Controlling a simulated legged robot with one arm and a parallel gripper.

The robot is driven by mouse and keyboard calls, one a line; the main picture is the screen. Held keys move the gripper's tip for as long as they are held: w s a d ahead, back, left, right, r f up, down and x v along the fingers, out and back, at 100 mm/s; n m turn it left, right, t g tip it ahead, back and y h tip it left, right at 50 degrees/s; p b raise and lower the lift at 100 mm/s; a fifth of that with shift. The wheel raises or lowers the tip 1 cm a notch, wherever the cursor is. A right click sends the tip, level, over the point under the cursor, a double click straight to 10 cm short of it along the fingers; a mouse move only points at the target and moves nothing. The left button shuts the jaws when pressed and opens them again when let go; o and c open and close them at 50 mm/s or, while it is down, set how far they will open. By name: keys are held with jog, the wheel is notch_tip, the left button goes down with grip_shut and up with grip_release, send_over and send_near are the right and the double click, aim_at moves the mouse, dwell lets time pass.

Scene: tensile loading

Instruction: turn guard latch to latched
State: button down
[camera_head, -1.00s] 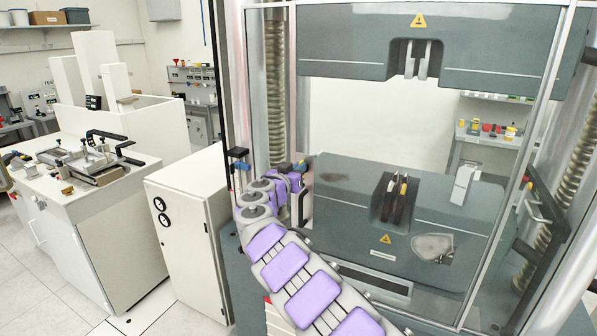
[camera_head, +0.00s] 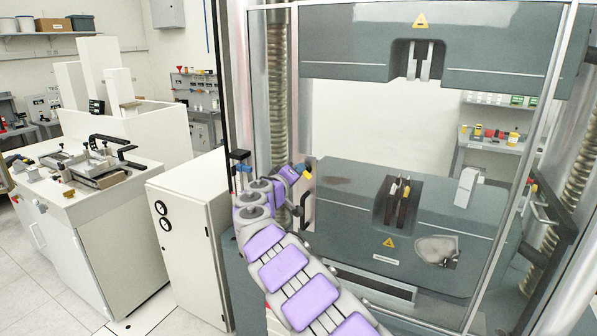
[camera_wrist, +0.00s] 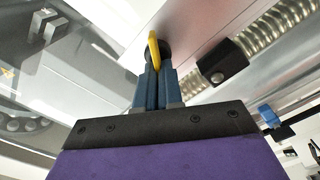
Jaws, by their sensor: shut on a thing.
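The guard latch (camera_wrist: 154,46) shows in the wrist view as a yellow lever on a round dark hub, on a pale metal frame. My gripper (camera_wrist: 153,78) has its two blue fingers closed together on the lever's lower end. The lever points nearly upright in that view, with a slight tilt. In the head view, a small yellow tip (camera_head: 308,174) shows at the end of my gripper (camera_head: 302,170), beside the left edge of the clear guard. My wrist hides most of the latch there.
The clear guard stands in front of the grey testing machine (camera_head: 345,225). A ribbed column (camera_head: 277,85) rises behind my wrist. A black block (camera_wrist: 217,62) sits right of the latch in the wrist view. A white cabinet (camera_head: 185,245) stands left of my arm.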

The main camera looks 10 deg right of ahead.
jog(key=shift+w+a+f+n+p, duration=0.15)
jog(key=shift+n+p, duration=0.25)
jog(key=shift+n, duration=0.8)
jog(key=shift+s+f+n+p, duration=0.1)
jog(key=shift+n+p, duration=0.35)
jog(key=shift+n, duration=0.75)
jog(key=shift+w+a+f+n+p, duration=0.15)
jog(key=shift+n+p, duration=0.25)
jog(key=shift+n, duration=0.8)
jog(key=shift+s+f, duration=0.1)
jog(key=c, duration=1.5)
grip_release()
jog(key=shift+w+f, duration=0.1)
jog(key=shift+w, duration=0.1)
jog(key=shift+c, duration=0.2)
jog(key=shift+o, duration=1.3)
jog(key=shift+a, duration=0.1)
jog(key=shift+s, duration=0.1)
jog(key=shift+s, duration=0.1)
